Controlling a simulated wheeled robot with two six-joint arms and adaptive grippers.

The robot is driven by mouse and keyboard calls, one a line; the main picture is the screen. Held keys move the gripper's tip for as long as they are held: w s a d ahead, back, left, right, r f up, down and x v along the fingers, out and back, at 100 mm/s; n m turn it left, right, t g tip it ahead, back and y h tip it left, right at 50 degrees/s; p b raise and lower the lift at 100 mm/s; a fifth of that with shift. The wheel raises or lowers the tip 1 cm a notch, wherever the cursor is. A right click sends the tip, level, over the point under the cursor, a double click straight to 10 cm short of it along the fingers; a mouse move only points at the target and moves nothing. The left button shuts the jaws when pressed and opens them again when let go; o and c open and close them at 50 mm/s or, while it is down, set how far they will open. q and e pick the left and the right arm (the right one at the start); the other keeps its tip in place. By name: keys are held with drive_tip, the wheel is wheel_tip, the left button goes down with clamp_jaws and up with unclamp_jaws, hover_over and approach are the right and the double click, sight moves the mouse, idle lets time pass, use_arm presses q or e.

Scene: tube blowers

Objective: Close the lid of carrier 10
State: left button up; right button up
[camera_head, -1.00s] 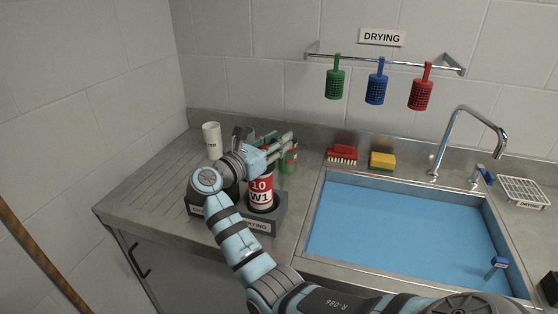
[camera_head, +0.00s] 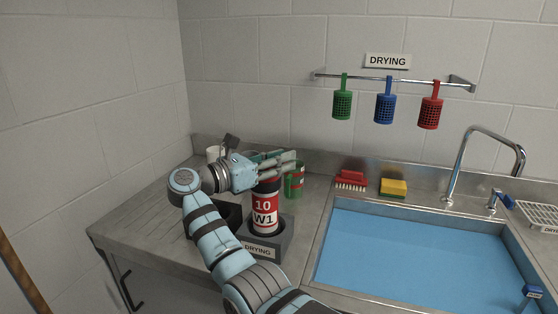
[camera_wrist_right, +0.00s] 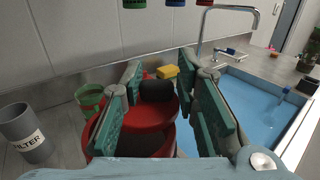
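Carrier 10 (camera_head: 264,212), a red and white cylinder labelled "10 W1", stands upright in a grey holder (camera_head: 279,244) marked DRYING. Its top is partly hidden by my right gripper (camera_head: 288,161) in the head view. In the right wrist view, a red round lid (camera_wrist_right: 147,112) with a black knob-like part (camera_wrist_right: 156,90) shows above a lower red rim (camera_wrist_right: 158,145). Whether they touch is hard to tell. My right gripper's fingers are apart, one on each side of the lid, with no clear grip on it. My left gripper is out of view.
A green container (camera_head: 294,184) stands behind the carrier. A grey FILTER cup (camera_wrist_right: 24,133) is at the left. A red brush (camera_head: 351,180) and yellow sponge (camera_head: 393,188) lie behind the blue sink basin (camera_head: 420,245). Baskets hang from a wall rail (camera_head: 400,79).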

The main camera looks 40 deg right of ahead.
drive_tip(key=o, duration=0.3)
drive_tip(key=shift+w, duration=0.1)
drive_tip(key=shift+o, duration=0.2)
drive_tip(key=a, duration=1.2)
drive_tip(key=shift+w+d+f, duration=0.1)
